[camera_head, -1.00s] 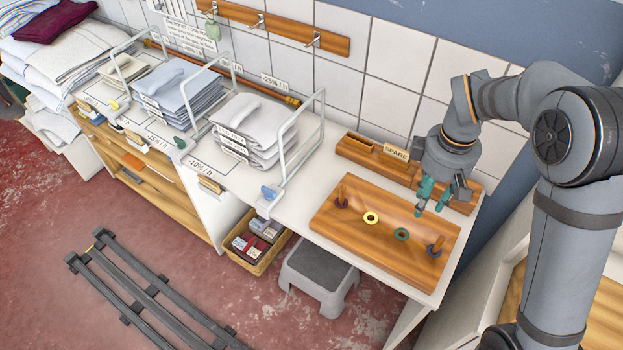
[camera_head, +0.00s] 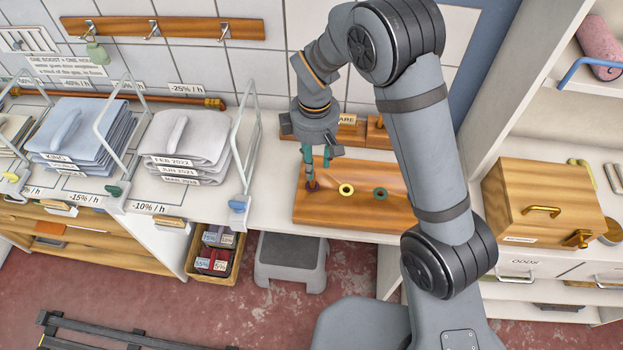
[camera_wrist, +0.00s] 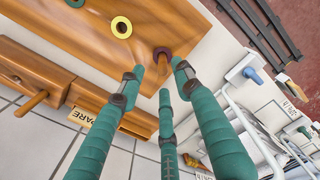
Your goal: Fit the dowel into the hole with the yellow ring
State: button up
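The wooden board (camera_head: 360,212) lies on the white counter. The hole with the yellow ring (camera_head: 346,189) looks empty; the ring also shows in the wrist view (camera_wrist: 121,27). Left of it, a wooden dowel (camera_wrist: 163,70) stands in the hole with the dark red ring (camera_wrist: 162,51). My gripper (camera_head: 317,160) is above the board's left end, at this dowel. Its teal fingers are open and spread around the dowel's upper part in the wrist view; I cannot tell whether any finger touches it. The green ring (camera_head: 380,194) is right of the yellow one. My arm hides the board's right end.
Behind the board stands a wooden rack labelled SPARE (camera_wrist: 78,117), with a peg (camera_wrist: 32,103) sticking out of it. Wire dividers (camera_head: 240,150) and folded linen (camera_head: 185,140) stand to the left. A wooden box (camera_head: 540,200) is at the right.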

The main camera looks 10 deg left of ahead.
aim_at(312, 182)
jog(key=shift+s+a+f+p, duration=0.1)
jog(key=shift+f+p, duration=0.3)
jog(key=shift+f, duration=0.75)
jog(key=shift+s+a+f+p, duration=0.1)
jog(key=shift+f+p, duration=0.3)
jog(key=shift+f, duration=0.75)
jog(key=shift+c, duration=0.4)
jog(key=c, duration=0.7)
grip_shut()
